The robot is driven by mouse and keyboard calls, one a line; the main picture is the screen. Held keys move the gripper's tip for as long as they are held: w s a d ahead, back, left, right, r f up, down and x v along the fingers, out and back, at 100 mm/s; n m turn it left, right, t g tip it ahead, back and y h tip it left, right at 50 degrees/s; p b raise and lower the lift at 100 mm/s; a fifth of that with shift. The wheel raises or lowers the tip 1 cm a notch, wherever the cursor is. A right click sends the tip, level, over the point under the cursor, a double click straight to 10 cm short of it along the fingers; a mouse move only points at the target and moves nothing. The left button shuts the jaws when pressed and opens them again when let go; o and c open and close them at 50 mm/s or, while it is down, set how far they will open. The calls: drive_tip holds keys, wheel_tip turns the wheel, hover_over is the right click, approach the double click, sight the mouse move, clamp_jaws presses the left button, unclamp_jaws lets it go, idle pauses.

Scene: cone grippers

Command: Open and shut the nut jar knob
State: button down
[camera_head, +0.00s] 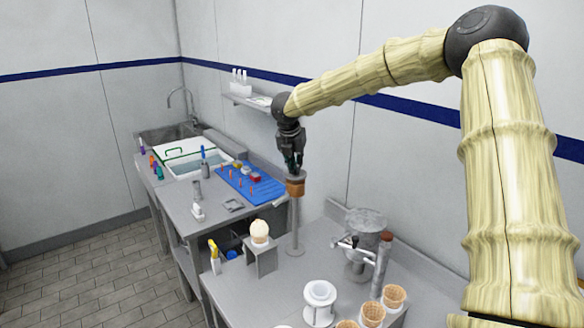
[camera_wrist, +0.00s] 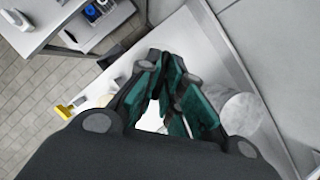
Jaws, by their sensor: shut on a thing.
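My gripper (camera_head: 292,168) points down over the near counter, shut on the brown block-like top (camera_head: 295,187) of a thin grey upright rod with a round foot. In the wrist view my dark teal fingers (camera_wrist: 168,98) lean together, and what they hold is mostly hidden. A grey round vessel (camera_head: 365,224), perhaps the nut jar, stands on the counter to the right, with a small handle-like part at its left side. I cannot make out a clear knob on it. A pale grey disc (camera_wrist: 242,112) shows right of the fingers in the wrist view.
Wafer cones (camera_head: 394,296) and a white holder (camera_head: 319,298) stand in front. An ice-cream-like ball (camera_head: 260,231) sits on a small grey stand. The wall is close behind.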

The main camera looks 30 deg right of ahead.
drive_tip(key=n+p, duration=0.1)
drive_tip(key=n, duration=0.1)
drive_tip(key=n+t+y, duration=0.1)
drive_tip(key=n+p, duration=0.1)
drive_tip(key=n, duration=0.1)
drive_tip(key=shift+s+d+r+n+y+p, duration=0.1)
drive_tip(key=shift+d+r+n+y+p, duration=0.15)
drive_tip(key=shift+d+n+y+p, duration=0.05)
drive_tip(key=n+y+p, duration=0.1)
drive_tip(key=n+p, duration=0.1)
drive_tip(key=n, duration=0.1)
drive_tip(key=shift+t, duration=0.4)
drive_tip(key=shift+f+n+y+p, duration=0.1)
drive_tip(key=shift+n+y+p, duration=0.4)
drive_tip(key=shift+n+p, duration=0.45)
drive_tip(key=shift+n, duration=0.25)
drive_tip(key=c, duration=1.6)
unclamp_jaws()
drive_tip(key=shift+f, duration=0.2)
drive_tip(key=shift+o, duration=0.2)
drive_tip(key=shift+r, duration=0.1)
